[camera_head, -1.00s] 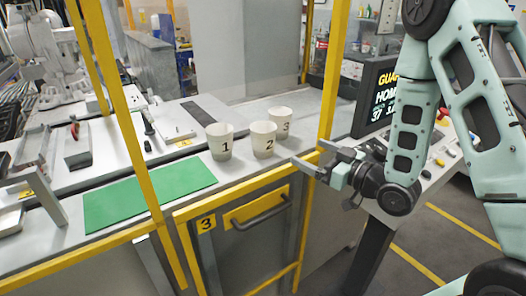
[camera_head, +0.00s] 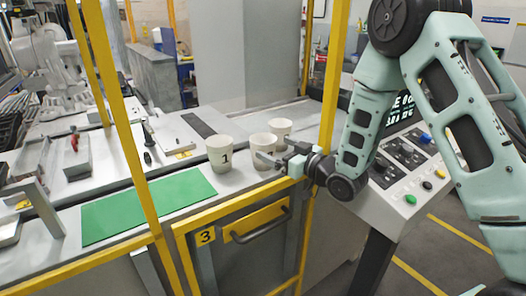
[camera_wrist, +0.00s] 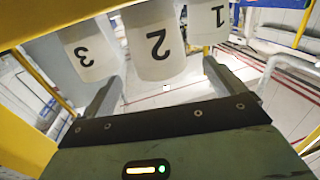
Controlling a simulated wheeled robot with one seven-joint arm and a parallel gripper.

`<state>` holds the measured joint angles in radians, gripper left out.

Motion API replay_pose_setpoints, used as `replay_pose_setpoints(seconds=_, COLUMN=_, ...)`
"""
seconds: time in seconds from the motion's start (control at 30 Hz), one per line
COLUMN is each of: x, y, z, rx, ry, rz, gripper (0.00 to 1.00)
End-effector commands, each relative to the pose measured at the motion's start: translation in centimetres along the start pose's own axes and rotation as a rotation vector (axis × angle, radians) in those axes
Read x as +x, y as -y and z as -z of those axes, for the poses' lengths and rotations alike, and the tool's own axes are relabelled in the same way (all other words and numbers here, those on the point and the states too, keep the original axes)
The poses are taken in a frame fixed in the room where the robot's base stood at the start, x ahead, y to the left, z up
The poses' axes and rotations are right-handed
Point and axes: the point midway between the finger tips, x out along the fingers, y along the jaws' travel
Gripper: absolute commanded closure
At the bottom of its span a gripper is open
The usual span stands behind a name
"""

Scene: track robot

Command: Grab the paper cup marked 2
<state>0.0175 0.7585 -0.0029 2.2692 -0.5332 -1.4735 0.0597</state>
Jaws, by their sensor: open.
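The paper cup marked 2 (camera_head: 263,148) stands upright on the grey counter, between cup 1 (camera_head: 219,153) and cup 3 (camera_head: 280,128). It is white, and its number is hidden by my gripper in the head view. In the wrist view the cup marked 2 (camera_wrist: 155,42) appears upside down, centred ahead of the fingers, with cup 3 (camera_wrist: 90,48) on the left and cup 1 (camera_wrist: 208,22) on the right. My gripper (camera_head: 269,161) is open and empty at the front of cup 2. Its two fingers (camera_wrist: 160,95) point toward the cup; contact cannot be told.
A yellow frame post (camera_head: 328,90) stands close to my arm, and a yellow rail (camera_head: 235,205) runs along the counter front. A green mat (camera_head: 150,205) lies left of the cups. A button console (camera_head: 405,165) is on the right.

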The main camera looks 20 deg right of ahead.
Motion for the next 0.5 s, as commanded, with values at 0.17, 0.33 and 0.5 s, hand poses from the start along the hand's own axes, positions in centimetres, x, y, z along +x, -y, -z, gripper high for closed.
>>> replay_pose_setpoints(seconds=0.17, x=2.7, y=0.0, z=0.3, rx=0.000, ry=-0.001, rz=0.002, gripper=0.05)
replay_pose_setpoints(seconds=0.33, x=3.9, y=-0.1, z=0.1, rx=0.000, ry=-0.001, rz=-0.001, gripper=0.05)
replay_pose_setpoints(seconds=0.5, x=3.9, y=-0.1, z=0.0, rx=0.000, ry=-0.001, rz=-0.001, gripper=0.05)
